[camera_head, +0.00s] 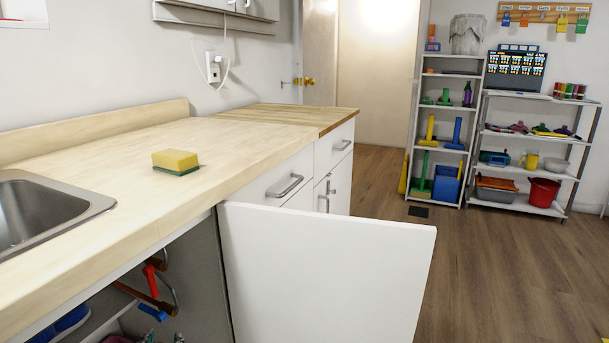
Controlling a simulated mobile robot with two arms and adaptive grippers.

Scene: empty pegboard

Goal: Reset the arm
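Neither of my arms nor grippers shows in the head view. A yellow and green sponge (175,160) lies on the light wooden countertop (110,200), a little right of the sink. No pegboard shows clearly near me.
A white cabinet door (325,275) stands open into the room below the counter. The steel sink (40,212) is at the left. Shelves with cleaning items (525,150) stand along the far wall. A red bucket (543,191) sits on a low shelf. The wooden floor (500,270) at the right is clear.

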